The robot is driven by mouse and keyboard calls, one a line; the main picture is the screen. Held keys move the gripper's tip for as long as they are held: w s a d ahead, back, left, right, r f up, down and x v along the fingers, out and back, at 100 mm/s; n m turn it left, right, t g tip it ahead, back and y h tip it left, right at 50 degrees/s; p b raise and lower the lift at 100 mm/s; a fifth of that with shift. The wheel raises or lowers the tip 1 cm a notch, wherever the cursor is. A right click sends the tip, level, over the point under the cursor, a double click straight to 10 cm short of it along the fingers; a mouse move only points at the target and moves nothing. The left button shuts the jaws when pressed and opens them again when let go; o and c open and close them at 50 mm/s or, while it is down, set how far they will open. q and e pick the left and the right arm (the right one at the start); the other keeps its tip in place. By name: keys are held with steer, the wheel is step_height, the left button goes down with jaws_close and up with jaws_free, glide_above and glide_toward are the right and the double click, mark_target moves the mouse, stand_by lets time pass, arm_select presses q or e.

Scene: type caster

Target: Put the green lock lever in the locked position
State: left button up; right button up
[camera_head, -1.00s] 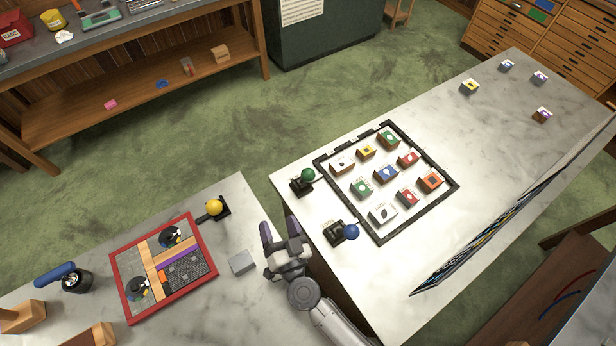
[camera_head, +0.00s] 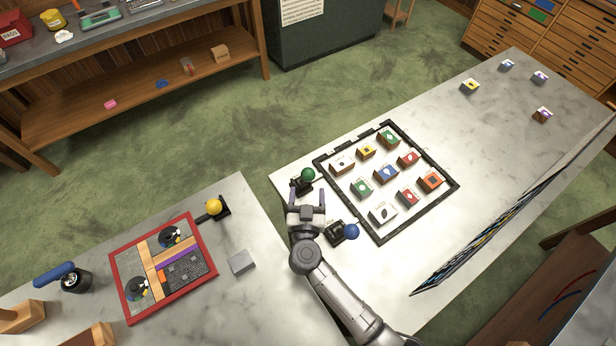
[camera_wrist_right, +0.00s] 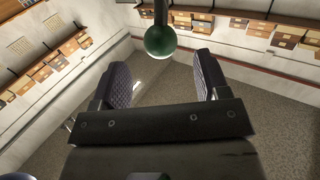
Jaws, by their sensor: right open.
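The green lock lever (camera_head: 308,174) stands at the left corner of the right marble table, its round green knob above a black base. In the right wrist view the green knob (camera_wrist_right: 161,41) hangs on a dark stem at the top middle, just beyond the fingertips. My right gripper (camera_head: 307,192) is open and empty, its fingers pointing at the lever from just below it in the head view. In the right wrist view the gripper (camera_wrist_right: 160,75) shows two dark padded fingers apart, with the knob between their lines. My left gripper is not in view.
A blue-knobbed lever (camera_head: 351,232) stands close to the right of my right arm. A black frame (camera_head: 447,200) with several coloured blocks lies beyond. A yellow-knobbed lever (camera_head: 214,207) and a red-rimmed tray (camera_head: 122,296) are on the left table. A gap separates the tables.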

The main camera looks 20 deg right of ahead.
mark_target(308, 181)
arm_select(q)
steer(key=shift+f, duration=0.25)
arm_select(e)
steer(key=x, duration=0.4)
steer(key=shift+w+d, duration=0.1)
steer(key=shift+w, duration=0.25)
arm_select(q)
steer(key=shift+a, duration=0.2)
arm_select(e)
steer(key=shift+w+d, duration=0.2)
steer(key=shift+w, duration=0.25)
